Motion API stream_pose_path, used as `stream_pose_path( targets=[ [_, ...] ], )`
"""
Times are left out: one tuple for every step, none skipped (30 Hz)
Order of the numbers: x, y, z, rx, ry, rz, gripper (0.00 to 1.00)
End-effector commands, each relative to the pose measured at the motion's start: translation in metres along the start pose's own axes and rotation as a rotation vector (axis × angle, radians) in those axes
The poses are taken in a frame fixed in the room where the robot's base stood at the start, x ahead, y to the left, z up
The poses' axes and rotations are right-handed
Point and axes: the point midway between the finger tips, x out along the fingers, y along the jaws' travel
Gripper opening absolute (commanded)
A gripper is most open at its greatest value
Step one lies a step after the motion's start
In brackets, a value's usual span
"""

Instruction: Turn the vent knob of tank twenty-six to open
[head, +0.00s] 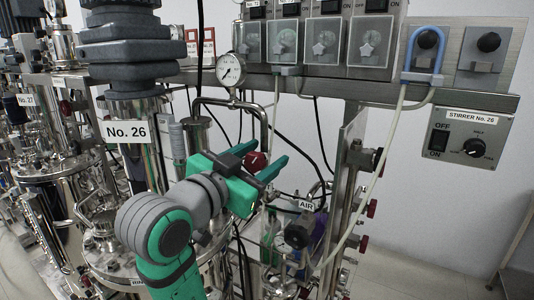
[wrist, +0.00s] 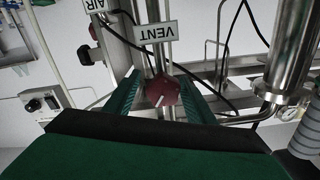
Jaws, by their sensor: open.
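The vent knob (wrist: 167,96) is dark red with a white pointer line, which lies slanted in the wrist view. A white VENT sign (wrist: 156,32) shows beyond it, upside down. In the head view the red knob (head: 256,162) sits right of the tank's column. My gripper (head: 269,151) is open, with one teal finger on each side of the knob. In the wrist view my gripper (wrist: 160,80) has the knob between its fingers; contact cannot be told. The tank's sign (head: 126,130) reads No. 26.
A pressure gauge (head: 231,70) on a bent steel pipe stands above my gripper. An AIR sign (head: 306,205) and black valve (head: 297,235) are lower right. A stirrer box (head: 464,137) hangs at the right. Tank 27 (head: 28,100) stands left. Hoses hang close by.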

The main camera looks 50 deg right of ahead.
Motion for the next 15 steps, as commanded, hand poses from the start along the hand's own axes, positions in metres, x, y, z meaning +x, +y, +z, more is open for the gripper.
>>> stream_pose_path(
  targets=[
    [0.006, 0.000, 0.000, -0.001, 0.000, 0.001, 0.50],
    [0.008, 0.000, 0.000, -0.001, -0.001, 0.000, 0.50],
    [0.011, 0.000, 0.000, -0.001, -0.001, 0.000, 0.50],
    [0.013, 0.000, 0.000, -0.001, -0.001, -0.001, 0.50],
    [0.014, -0.001, 0.000, -0.001, -0.001, -0.001, 0.50],
    [0.016, -0.001, 0.000, -0.001, -0.001, -0.001, 0.50],
    [0.017, -0.001, 0.000, 0.000, -0.001, -0.002, 0.50],
    [0.017, -0.001, 0.000, 0.000, -0.001, -0.002, 0.50],
    [0.018, -0.001, 0.000, 0.000, -0.001, -0.002, 0.50],
    [0.018, -0.001, 0.000, 0.000, -0.001, -0.002, 0.50],
    [0.018, -0.001, 0.000, 0.000, -0.001, -0.002, 0.50],
    [0.018, -0.001, 0.000, 0.000, -0.001, -0.002, 0.50],
    [0.018, -0.001, 0.000, 0.000, -0.001, -0.002, 0.50],
    [0.018, 0.000, 0.000, 0.000, -0.001, -0.002, 0.50],
    [0.018, 0.000, 0.000, 0.000, -0.001, -0.002, 0.50]
  ],
)
